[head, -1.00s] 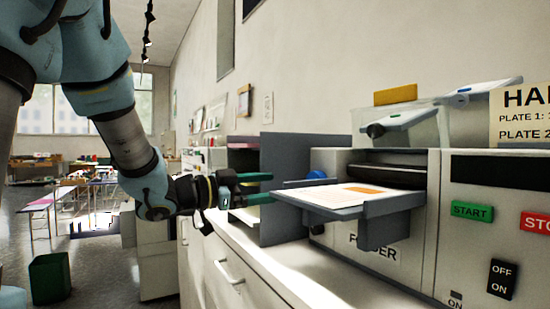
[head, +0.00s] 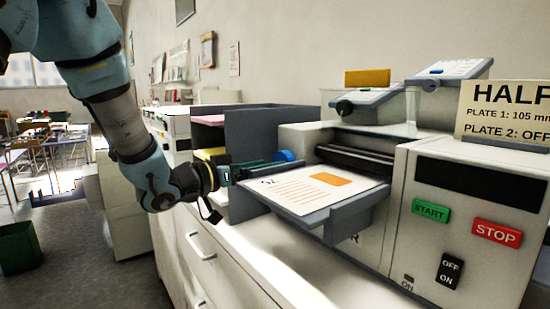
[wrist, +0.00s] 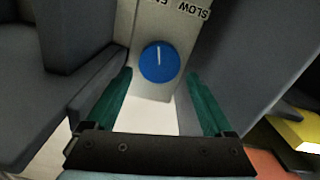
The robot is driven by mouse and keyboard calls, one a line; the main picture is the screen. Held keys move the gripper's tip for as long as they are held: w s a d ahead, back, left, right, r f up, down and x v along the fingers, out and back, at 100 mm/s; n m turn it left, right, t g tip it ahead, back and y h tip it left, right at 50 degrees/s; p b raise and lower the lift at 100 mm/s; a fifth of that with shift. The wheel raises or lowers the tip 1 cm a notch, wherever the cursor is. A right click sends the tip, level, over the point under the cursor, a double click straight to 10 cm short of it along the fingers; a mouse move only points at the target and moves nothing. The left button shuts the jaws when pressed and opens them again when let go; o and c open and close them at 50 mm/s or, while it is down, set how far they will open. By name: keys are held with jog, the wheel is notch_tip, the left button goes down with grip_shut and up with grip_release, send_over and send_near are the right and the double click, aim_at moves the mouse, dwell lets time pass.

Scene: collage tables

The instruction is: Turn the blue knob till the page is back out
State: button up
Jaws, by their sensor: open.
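The blue knob (wrist: 159,62) is on a pale panel of the folder machine, with a white line mark pointing to the top of the wrist view. In the head view the knob (head: 286,156) shows at the machine's left side, behind the tray. My gripper (wrist: 152,98) is open, its two green fingers pointing at the knob, one on each side and short of it or just reaching it; I cannot tell contact. The page (head: 310,190), white with an orange block and text lines, lies on the grey tray (head: 345,218) in front of the dark rollers (head: 356,158).
The machine carries a green START button (head: 430,210), a red STOP button (head: 497,233) and an OFF/ON switch (head: 449,271). A dark grey upright panel (head: 268,132) stands left of the knob. The tray's grey wall is close to my gripper.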

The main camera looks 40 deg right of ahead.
jog(key=shift+s+d+p, duration=0.15)
jog(key=shift+d+p, duration=0.25)
jog(key=shift+d, duration=1.4)
jog(key=c, duration=1.1)
jog(key=shift+f+m+b, duration=0.1)
jog(key=shift+m+b, duration=0.3)
jog(key=shift+b, duration=0.3)
jog(key=m+b, duration=1.3)
jog(key=b, duration=0.4)
jog(key=shift+s, duration=0.15)
